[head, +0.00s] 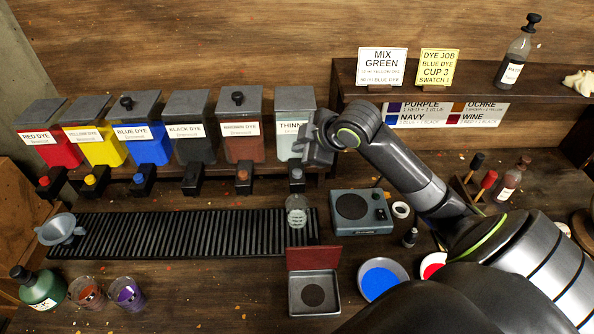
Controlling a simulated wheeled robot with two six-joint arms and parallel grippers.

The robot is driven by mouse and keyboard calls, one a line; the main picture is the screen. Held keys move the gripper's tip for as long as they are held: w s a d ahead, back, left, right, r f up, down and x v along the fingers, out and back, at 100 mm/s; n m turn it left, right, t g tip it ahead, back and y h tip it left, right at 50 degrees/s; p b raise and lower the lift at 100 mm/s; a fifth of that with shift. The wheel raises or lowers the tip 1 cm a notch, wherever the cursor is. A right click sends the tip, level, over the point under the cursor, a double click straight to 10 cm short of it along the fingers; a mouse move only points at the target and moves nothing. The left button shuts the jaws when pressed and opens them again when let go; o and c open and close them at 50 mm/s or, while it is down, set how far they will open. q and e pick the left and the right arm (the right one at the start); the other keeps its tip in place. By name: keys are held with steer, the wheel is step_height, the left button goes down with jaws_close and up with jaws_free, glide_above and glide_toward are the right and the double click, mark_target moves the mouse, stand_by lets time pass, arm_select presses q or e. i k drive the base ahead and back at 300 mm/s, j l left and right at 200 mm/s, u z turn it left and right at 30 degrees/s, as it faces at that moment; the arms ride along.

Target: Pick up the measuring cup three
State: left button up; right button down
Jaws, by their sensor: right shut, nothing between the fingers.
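A clear measuring cup (297,212) stands on the right end of the black ribbed rack (180,236), below the thinner dispenser's spout. Two more clear cups stand at the lower left, one with reddish-brown contents (88,293) and one with purple contents (127,293). I cannot read a number on any cup. My right gripper (308,142) is shut and empty. It is in front of the thinner dispenser (290,125), above the cup on the rack and apart from it in the picture. My left gripper is not in view.
Several dye dispensers, including blue (150,148), line the back. A grey device (359,213) stands right of the rack. A square tray (314,310), a blue dish (381,280) and a funnel (61,230) lie around it. Bare table shows at lower middle-left.

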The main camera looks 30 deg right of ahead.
mark_target(297, 207)
steer(key=z, duration=1.05)
